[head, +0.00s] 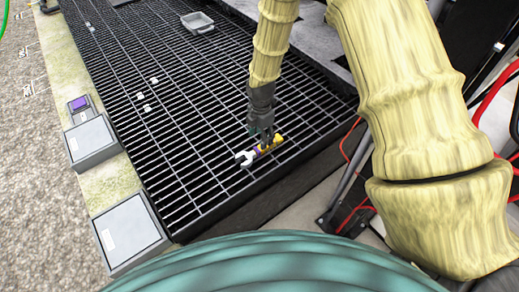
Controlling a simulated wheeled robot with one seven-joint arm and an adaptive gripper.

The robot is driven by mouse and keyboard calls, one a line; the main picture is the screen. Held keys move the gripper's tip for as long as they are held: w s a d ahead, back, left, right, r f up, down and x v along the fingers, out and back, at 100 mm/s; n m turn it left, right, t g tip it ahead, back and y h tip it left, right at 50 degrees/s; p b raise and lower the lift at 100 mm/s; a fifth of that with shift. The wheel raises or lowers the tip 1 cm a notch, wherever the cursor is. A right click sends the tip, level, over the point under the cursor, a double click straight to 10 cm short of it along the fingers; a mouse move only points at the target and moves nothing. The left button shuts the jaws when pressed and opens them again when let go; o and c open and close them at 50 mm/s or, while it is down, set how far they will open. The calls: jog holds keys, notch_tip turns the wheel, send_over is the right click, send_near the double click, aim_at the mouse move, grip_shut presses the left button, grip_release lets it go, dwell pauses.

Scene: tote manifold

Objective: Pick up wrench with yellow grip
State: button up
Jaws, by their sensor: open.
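The wrench (247,157) lies on the black grating, in the right half of the head view. It has a white open-jaw head at its lower left, a small purple band, and a yellow grip (277,140) at its upper right. My gripper (266,141) points down at the grip from above and hides part of it. The jaws are open around or just above the grip; I cannot tell which.
The black grating (190,120) is mostly clear, with several small white pieces (147,108) on it. Grey boxes (130,232) line the left edge. Red cables (350,140) run at the right.

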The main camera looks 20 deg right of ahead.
aim_at(260, 150)
jog(key=shift+a+f, duration=0.1)
jog(key=shift+f, duration=3)
grip_shut()
